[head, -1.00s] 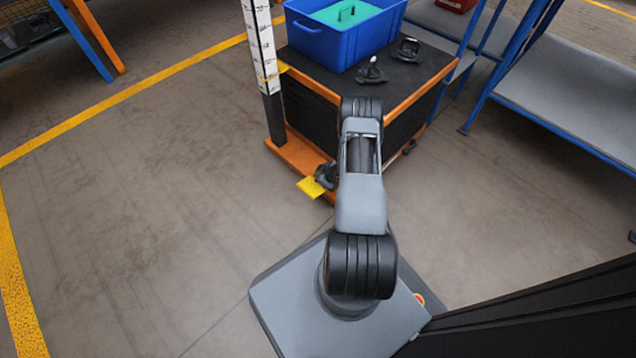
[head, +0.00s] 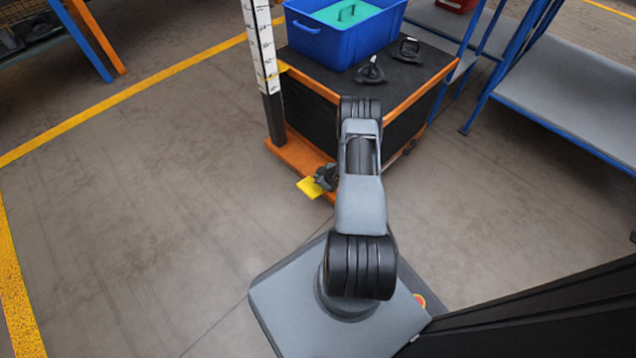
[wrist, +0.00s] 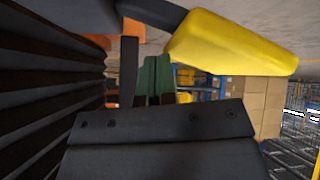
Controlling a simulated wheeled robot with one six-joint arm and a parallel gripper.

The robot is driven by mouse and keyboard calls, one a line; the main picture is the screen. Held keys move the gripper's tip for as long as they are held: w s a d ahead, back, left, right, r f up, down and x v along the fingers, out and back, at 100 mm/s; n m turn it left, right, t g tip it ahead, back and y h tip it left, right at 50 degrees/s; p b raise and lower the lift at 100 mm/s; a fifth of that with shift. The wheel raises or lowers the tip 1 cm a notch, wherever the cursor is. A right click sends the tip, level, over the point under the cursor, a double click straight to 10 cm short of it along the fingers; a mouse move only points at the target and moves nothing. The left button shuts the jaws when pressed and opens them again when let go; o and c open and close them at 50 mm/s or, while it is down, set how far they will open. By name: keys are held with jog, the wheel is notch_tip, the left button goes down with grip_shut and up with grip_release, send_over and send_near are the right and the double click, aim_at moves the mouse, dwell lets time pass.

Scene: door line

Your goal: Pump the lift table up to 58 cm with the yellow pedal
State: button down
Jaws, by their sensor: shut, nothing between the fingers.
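The lift table has a black top with an orange edge (head: 428,88), black bellows and an orange base (head: 290,152). The yellow pedal (head: 309,187) sticks out low at the base's front; in the wrist view it shows large at upper right (wrist: 235,45) on a dark lever. My gripper (head: 325,179) is shut and empty, down at the pedal's right side; I cannot tell whether it touches it. My arm hides part of the table's front. A white height scale (head: 264,40) stands at the table's left, with a yellow pointer (head: 283,67) beside it; its figures are too small to read surely.
A blue crate (head: 335,42) with a green thing inside and two black handled items (head: 370,70) stand on the table top. A grey bench with blue legs (head: 565,85) is at right. The floor left of the table is open, bounded by yellow lines (head: 110,107).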

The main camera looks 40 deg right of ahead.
jog(key=shift+s+a+f+b, duration=0.15)
jog(key=shift+a+f+b, duration=0.2)
jog(key=shift+f+b, duration=0.35)
jog(key=shift+s+a+f+b, duration=0.1)
jog(key=shift+a+f+b, duration=0.25)
jog(key=shift+f, duration=0.5)
dwell(0.9)
jog(key=shift+r, duration=0.15)
jog(key=shift+w+d+r+p, duration=0.1)
jog(key=shift+d+r+p, duration=0.15)
jog(key=shift+r+p, duration=0.45)
jog(key=shift+w+d+r+p, duration=0.1)
jog(key=shift+d+r+p, duration=0.25)
jog(key=shift+r, duration=0.55)
jog(key=shift+d+r, duration=0.25)
jog(key=shift+r, duration=0.1)
jog(key=shift+r, duration=0.1)
jog(key=shift+w+d+r+p, duration=0.1)
jog(key=shift+d+r+p, duration=0.2)
jog(key=shift+r+p, duration=0.4)
jog(key=shift+w+d+r+p, duration=0.1)
jog(key=shift+d+r+p, duration=0.35)
jog(key=shift+r, duration=0.4)
jog(key=shift+d+r+p, duration=0.2)
jog(key=shift+r+p, duration=0.45)
jog(key=shift+r, duration=0.1)
